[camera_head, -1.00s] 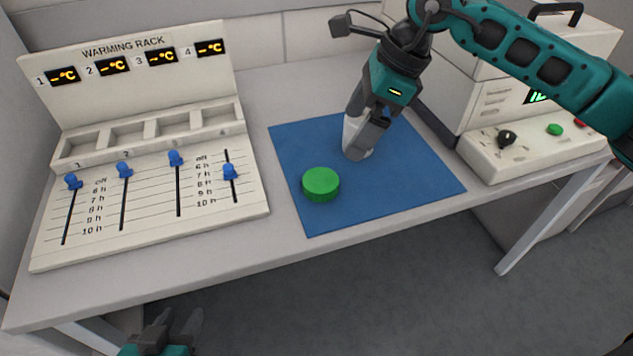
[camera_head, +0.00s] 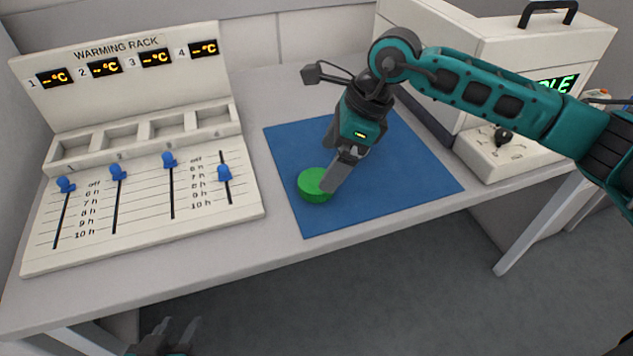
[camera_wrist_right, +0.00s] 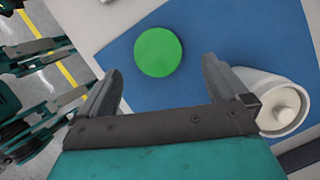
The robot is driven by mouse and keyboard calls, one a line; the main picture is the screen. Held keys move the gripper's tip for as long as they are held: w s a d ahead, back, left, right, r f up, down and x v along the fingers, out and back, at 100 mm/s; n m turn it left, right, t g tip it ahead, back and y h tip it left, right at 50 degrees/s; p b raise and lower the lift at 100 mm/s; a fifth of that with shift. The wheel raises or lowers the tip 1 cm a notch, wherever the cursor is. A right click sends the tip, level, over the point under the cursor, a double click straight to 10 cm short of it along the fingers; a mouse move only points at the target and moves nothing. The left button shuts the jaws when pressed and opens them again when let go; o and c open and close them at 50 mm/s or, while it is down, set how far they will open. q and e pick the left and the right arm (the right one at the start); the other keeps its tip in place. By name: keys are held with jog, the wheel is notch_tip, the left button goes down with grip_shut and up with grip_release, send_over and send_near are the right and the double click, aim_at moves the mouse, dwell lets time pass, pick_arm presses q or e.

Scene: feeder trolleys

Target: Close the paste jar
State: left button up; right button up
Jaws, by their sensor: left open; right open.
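The green round lid (camera_head: 313,186) lies flat on the blue mat (camera_head: 420,180), near its front left part. It also shows in the right wrist view (camera_wrist_right: 158,52). My right gripper (camera_head: 338,178) is open above and beside the lid, its fingertips overlapping the lid's right side in the head view. In the wrist view the lid appears between and beyond the open fingers. A white open jar (camera_wrist_right: 291,88) with pale contents stands beside the right finger in the wrist view; my right gripper and arm hide it in the head view. My left gripper (camera_head: 178,332) is open and empty, low at the bottom edge.
A warming rack (camera_head: 235,207) with blue sliders stands on the left of the table (camera_head: 290,262). A white machine (camera_head: 480,165) with a dark knob stands on the right. The mat's front right is clear.

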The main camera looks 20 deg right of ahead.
aim_at(317, 180)
jog(key=x, duration=0.5)
jog(key=shift+a+f+b, duration=0.1)
jog(key=shift+a+b, duration=0.05)
jog(key=shift+b, duration=0.25)
jog(key=shift+s, duration=0.1)
jog(key=c, duration=1)
